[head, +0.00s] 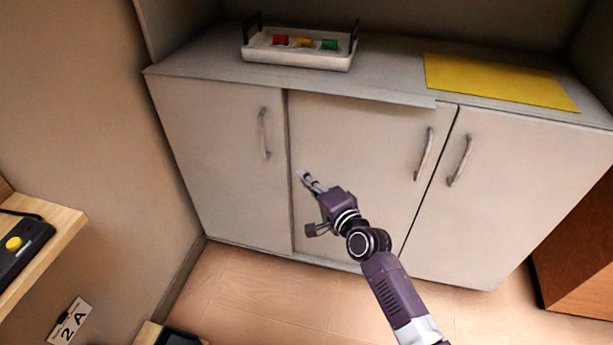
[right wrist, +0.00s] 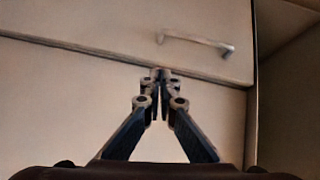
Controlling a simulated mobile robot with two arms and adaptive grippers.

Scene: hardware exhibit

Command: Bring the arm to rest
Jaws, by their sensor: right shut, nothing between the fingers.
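My right arm (head: 390,285) reaches in from the lower right in the head view. Its gripper (head: 304,177) is in front of the middle cabinet door (head: 350,140), below the level of the counter top. In the right wrist view the right gripper (right wrist: 160,75) has its fingertips together with nothing between them. A cabinet door and its handle (right wrist: 195,42) show beyond the fingertips. Whether the fingertips touch the door is hard to tell. My left gripper is not in view.
On the counter (head: 390,78) stand a white tray (head: 300,59) with red, yellow and green pieces and a flat yellow mat (head: 497,81). A wooden shelf (head: 62,225) with a black device (head: 22,255) is at the left. Floor (head: 260,290) shows below the cabinet.

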